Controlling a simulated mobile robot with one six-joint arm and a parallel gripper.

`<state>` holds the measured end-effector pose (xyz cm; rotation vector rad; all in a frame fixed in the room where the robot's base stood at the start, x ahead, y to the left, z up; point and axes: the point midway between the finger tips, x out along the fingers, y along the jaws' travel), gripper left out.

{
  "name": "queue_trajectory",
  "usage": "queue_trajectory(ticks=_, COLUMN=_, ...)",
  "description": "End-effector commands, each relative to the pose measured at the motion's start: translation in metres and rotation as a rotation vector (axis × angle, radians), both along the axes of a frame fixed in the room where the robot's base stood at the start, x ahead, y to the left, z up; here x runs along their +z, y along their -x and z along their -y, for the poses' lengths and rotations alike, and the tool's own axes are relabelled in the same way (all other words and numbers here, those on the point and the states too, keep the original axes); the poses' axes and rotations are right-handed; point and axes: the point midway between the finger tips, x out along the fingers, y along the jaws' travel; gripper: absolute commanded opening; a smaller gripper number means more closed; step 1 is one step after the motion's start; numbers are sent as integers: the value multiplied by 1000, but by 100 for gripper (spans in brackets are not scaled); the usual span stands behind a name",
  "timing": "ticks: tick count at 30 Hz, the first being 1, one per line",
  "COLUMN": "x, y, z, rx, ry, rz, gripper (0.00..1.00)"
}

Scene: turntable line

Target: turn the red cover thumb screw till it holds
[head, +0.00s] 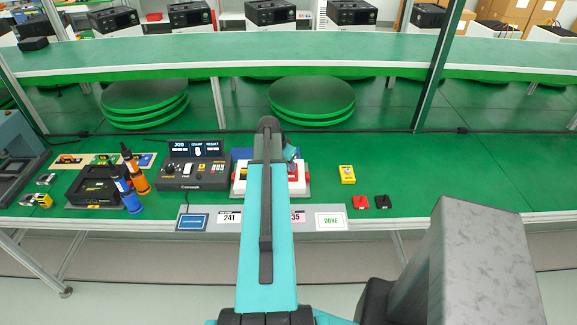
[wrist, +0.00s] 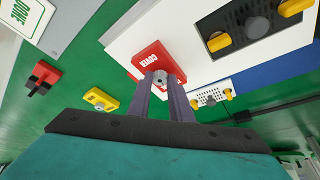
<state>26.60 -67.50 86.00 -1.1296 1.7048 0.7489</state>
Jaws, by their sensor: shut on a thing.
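The red cover (wrist: 152,58), lettered COVER, lies on the white unit (wrist: 195,62) in the wrist view. My gripper (wrist: 162,80) has its two grey fingers at the cover's lower edge, shut on a small grey part that I take to be the thumb screw; the fingers mostly hide it. A silver round piece (wrist: 208,97) shows just right of the fingers. In the head view my arm hides the middle of the white unit (head: 303,187); red parts show on both sides. I cannot tell how far the screw is turned.
A yellow piece (head: 347,174), a red piece (head: 361,202) and a black piece (head: 382,201) lie right of the unit. A control box (head: 193,170) and orange and blue drivers (head: 130,195) stand left. The green bench (head: 440,165) is clear further right.

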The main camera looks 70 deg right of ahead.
Motion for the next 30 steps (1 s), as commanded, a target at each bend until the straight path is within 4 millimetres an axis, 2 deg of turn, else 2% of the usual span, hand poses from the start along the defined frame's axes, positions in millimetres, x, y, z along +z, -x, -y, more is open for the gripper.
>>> queue_trajectory(ticks=20, x=-2, y=1, z=4, rx=-86, ry=-4, rz=-3, gripper=0)
queue_trajectory(ticks=30, x=-4, y=-3, z=7, rx=-297, ry=-3, rz=-1, gripper=0)
